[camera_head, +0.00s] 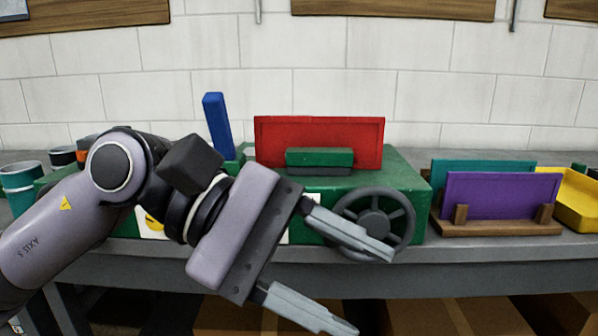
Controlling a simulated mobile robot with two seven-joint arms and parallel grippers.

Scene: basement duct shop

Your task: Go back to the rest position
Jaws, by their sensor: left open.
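My left gripper (350,283) is in front of the bench, with its arm coming in from the left. Its two grey fingers are spread wide apart with nothing between them. The upper finger overlaps the handwheel (374,222) of a green machine (408,178) in the picture; I cannot tell whether they touch. The arm hides the left part of the machine. A red panel (320,132) stands upright on the machine behind a green bar (320,157). A blue handle (217,124) sticks up to its left. My right gripper is not in view.
The grey bench (490,249) runs across the view. At right, a purple panel (495,196) and a teal panel (447,167) stand in a wooden rack (497,228), beside a yellow tray (577,204). Brown boxes (420,318) lie below the bench.

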